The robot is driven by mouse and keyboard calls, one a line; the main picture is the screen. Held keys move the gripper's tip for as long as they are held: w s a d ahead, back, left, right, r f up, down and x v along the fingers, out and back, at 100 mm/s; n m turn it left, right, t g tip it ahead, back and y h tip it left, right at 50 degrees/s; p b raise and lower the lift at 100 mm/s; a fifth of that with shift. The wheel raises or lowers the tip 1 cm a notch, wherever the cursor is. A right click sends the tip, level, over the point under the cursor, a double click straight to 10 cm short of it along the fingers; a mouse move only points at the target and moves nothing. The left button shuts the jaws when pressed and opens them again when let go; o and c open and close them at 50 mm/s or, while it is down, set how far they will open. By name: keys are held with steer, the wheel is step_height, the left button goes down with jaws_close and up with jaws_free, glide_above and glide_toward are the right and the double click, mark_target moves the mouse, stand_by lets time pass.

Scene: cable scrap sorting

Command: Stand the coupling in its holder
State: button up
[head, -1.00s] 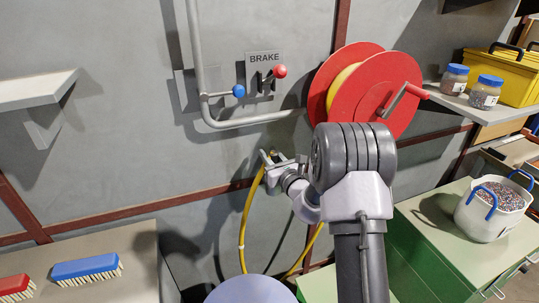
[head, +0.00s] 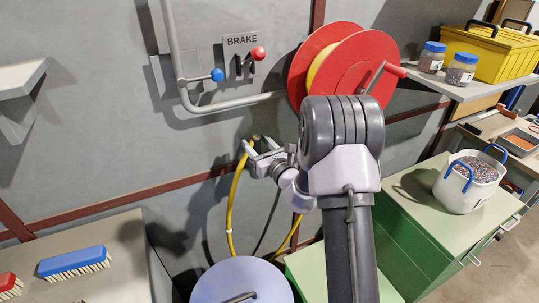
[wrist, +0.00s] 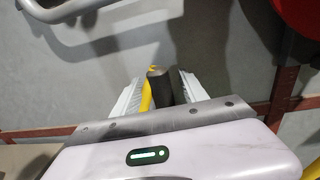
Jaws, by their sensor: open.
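The coupling (wrist: 160,86) shows in the wrist view as a dark, blunt cylinder between my fingers. The yellow hose (wrist: 146,92) runs beside it, near the left finger. My gripper (head: 257,147) is open, its fingers on either side of the coupling, close to the wall in the head view. The hose (head: 234,200) hangs in a loop below my gripper there. My gripper partly hides the coupling in the head view, and I cannot tell whether it touches a finger. I cannot make out a separate holder in either view.
The red reel (head: 345,65) and a bent grey pipe (head: 235,103) are on the wall above my gripper. A green cabinet (head: 425,222) with a white bucket (head: 468,182) stands right. A bench with brushes (head: 75,262) is left. A round lilac lid (head: 248,278) is below.

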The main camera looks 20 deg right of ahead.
steer(key=s+d+p, duration=0.1)
steer(key=s, duration=1.3)
steer(key=s+a+r+n+g+y, duration=0.1)
steer(key=a+r+n+g+y, duration=0.1)
steer(key=a+r+n+y, duration=0.45)
steer(key=s+a+r+n+g+y, duration=0.2)
steer(key=a+y, duration=0.1)
steer(key=a, duration=0.6)
steer(key=s+a+r+n+g+y, duration=0.2)
steer(key=s+a+n+g, duration=0.6)
steer(key=s+a+n, duration=0.25)
steer(key=s+f+n+g+h, duration=0.25)
steer(key=s+n+h, duration=0.4)
steer(key=s, duration=0.45)
steer(key=d+r+n+t+h, duration=0.2)
steer(key=d+n+h, duration=0.2)
steer(key=d, duration=0.3)
steer(key=shift+s+d+r+n+h, duration=0.35)
steer(key=shift+s+d+n, duration=0.1)
steer(key=shift+n, duration=0.1)
